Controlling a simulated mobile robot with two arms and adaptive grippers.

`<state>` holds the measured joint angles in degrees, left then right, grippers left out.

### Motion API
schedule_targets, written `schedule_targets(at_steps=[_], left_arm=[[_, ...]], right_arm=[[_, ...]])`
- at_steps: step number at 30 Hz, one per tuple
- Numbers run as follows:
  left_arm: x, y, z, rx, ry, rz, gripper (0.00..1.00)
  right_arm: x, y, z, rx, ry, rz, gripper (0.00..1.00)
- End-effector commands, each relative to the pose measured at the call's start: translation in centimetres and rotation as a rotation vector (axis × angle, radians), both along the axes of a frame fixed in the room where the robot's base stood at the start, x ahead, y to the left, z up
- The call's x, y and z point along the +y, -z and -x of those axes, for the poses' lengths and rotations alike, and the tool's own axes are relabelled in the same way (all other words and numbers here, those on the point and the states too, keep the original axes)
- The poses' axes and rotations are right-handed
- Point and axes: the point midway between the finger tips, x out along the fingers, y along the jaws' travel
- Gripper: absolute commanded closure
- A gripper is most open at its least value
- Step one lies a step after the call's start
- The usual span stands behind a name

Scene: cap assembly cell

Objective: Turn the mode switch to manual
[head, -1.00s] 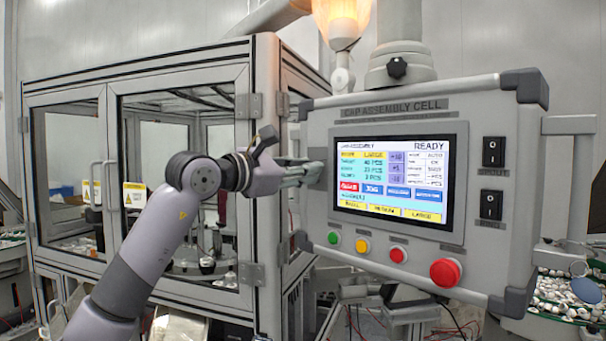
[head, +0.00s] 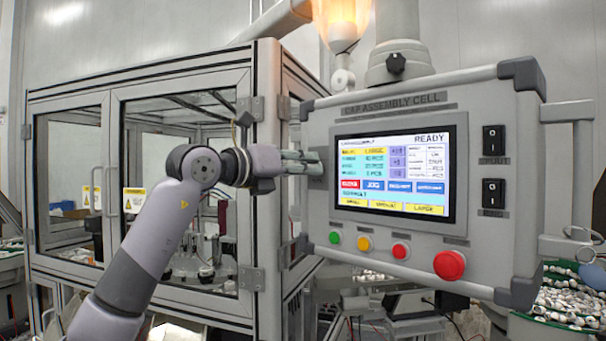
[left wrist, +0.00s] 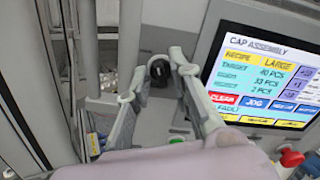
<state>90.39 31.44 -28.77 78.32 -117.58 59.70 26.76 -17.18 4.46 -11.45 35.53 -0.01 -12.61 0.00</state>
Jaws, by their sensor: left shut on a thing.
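The mode switch is a black knob (left wrist: 158,71) on the panel's grey left part, left of the screen in the left wrist view. My left gripper (left wrist: 160,76) has one fingertip on each side of this knob and is shut on it. In the head view my left gripper (head: 312,163) reaches the panel's left edge beside the screen, and its fingers hide the knob. Which way the knob points is too small to tell. The control panel (head: 318,115) carries a lit screen (head: 395,172) reading READY; its small mode text is unclear. My right gripper is not in view.
Green (head: 335,237), yellow (head: 365,243) and red (head: 401,250) buttons and a red emergency stop (head: 449,265) sit below the screen. Two black rocker switches (head: 494,140) are at the right. A glazed machine enclosure (head: 180,75) stands close behind my left arm.

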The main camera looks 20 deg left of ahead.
Motion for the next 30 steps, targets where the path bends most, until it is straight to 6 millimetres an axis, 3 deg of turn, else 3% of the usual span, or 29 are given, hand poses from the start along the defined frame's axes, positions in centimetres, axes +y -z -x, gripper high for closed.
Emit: schedule_targets(at_steps=[15,30], left_arm=[[0.1,0.1,-0.1,0.165,-0.001,0.296,1.0],[0.1,0.1,-0.1,0.196,0.0,0.354,1.0]], right_arm=[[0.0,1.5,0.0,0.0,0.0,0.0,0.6],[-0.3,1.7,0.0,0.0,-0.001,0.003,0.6]])
